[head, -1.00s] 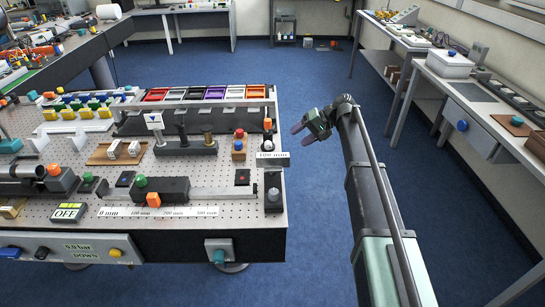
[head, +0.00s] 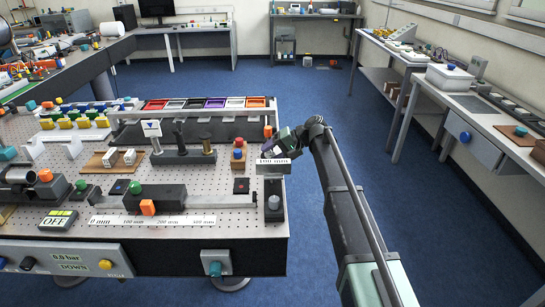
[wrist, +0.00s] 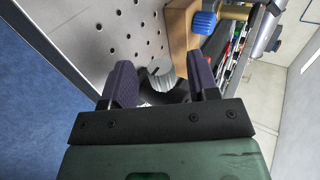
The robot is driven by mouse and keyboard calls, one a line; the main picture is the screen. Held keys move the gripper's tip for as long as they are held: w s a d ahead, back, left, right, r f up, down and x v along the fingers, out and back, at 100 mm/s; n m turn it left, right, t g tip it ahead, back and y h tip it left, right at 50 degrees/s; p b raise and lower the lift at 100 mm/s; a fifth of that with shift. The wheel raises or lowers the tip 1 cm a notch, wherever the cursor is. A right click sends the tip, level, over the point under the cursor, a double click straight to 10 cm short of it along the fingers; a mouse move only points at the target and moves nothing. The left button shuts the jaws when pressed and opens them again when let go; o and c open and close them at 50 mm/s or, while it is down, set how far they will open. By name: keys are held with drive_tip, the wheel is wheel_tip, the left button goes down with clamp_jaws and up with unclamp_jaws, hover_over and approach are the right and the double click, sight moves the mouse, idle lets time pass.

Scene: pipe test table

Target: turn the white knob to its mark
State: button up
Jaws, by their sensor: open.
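A ridged whitish-grey knob (wrist: 162,76) shows in the wrist view between the two fingers of my gripper (wrist: 159,64). The fingers are apart with a gap on each side of it, and I cannot tell whether either one touches it. Its lower part is partly hidden by the gripper, and its mark is not visible.
In the wrist view a blue knob (wrist: 204,22) on a brown block stands just beyond the fingers. In the head view a dark post (head: 274,208) stands at the table's right edge, below the sign.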

drive_tip(key=shift+c, duration=0.2)
drive_tip(key=c, duration=0.9)
